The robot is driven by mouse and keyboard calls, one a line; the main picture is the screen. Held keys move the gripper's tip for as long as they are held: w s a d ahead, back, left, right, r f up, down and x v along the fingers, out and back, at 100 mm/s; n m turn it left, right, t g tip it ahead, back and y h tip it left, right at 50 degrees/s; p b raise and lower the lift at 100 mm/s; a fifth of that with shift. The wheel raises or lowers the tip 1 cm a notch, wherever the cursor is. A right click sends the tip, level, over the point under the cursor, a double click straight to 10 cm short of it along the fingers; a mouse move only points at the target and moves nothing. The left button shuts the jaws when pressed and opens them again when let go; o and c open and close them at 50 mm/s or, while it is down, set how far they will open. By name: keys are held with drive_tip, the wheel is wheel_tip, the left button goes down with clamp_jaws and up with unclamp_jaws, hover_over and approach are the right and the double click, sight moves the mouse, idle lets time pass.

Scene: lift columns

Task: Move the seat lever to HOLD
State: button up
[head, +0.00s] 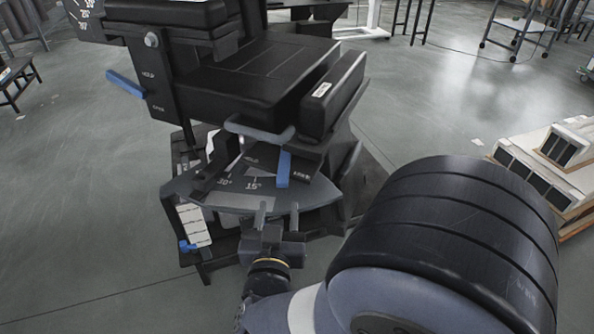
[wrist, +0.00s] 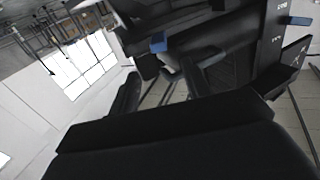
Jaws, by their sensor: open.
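A black padded chair has a seat (head: 255,75). Below its front edge, a short blue lever (head: 283,168) hangs over a dark plate. The plate has a HOLD label left of the lever and a second label, too small to read surely, on its right. The lever stands nearer the right label. Another blue lever (head: 126,84) sticks out left from a side panel that also carries a HOLD mark. My gripper (head: 278,213) is open and empty, in front of and below the short lever, apart from it. A blue lever end (wrist: 158,42) shows in the wrist view; which lever is unclear.
A grey angle scale (head: 235,192) with 30° and 15° marks lies under the plate. A grey-blue bar (head: 258,130) runs along the seat's front. A white slatted stack (head: 545,165) stands at right. Dark shapes fill the lower wrist view.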

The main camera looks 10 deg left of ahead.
sight(282, 184)
drive_tip(key=w, duration=0.3)
drive_tip(key=w+a+b, duration=0.1)
drive_tip(key=w, duration=0.3)
drive_tip(key=w+b, duration=0.1)
drive_tip(key=w, duration=0.2)
drive_tip(key=shift+w+a, duration=0.2)
drive_tip(key=shift+a, duration=0.05)
drive_tip(key=shift+c, duration=0.3)
clamp_jaws()
